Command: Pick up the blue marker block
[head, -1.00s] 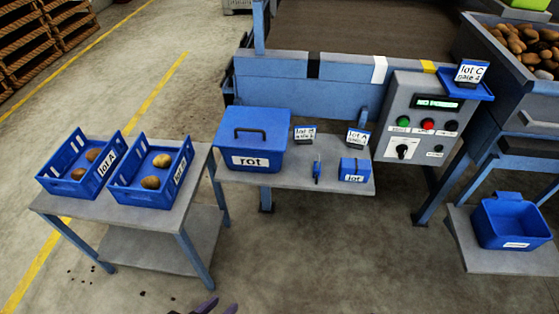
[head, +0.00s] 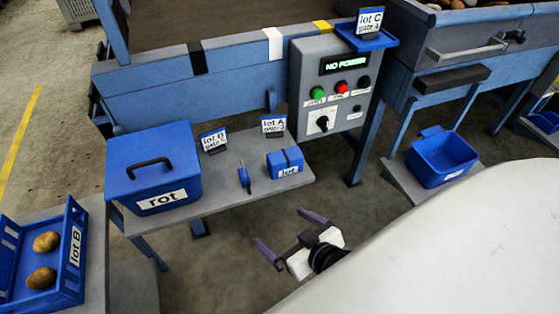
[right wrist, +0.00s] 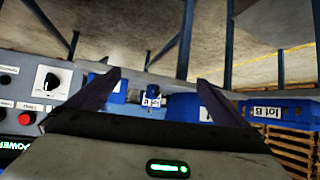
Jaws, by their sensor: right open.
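The blue marker block (head: 285,162) is a small blue block with a white label reading "lot". It stands on the right part of a grey shelf (head: 222,196) in the head view. My right gripper (head: 278,227) is open and empty, with its two dark fingers apart. It is in front of the shelf's front edge, below the block in the picture and not touching it. In the right wrist view the open fingers (right wrist: 158,76) frame small blue things with white labels; I cannot tell for sure which is the block. My left gripper is not in view.
A lidded rot bin (head: 152,172) fills the shelf's left. A control box (head: 333,85) rises behind right. A blue bin (head: 442,158) sits further right.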

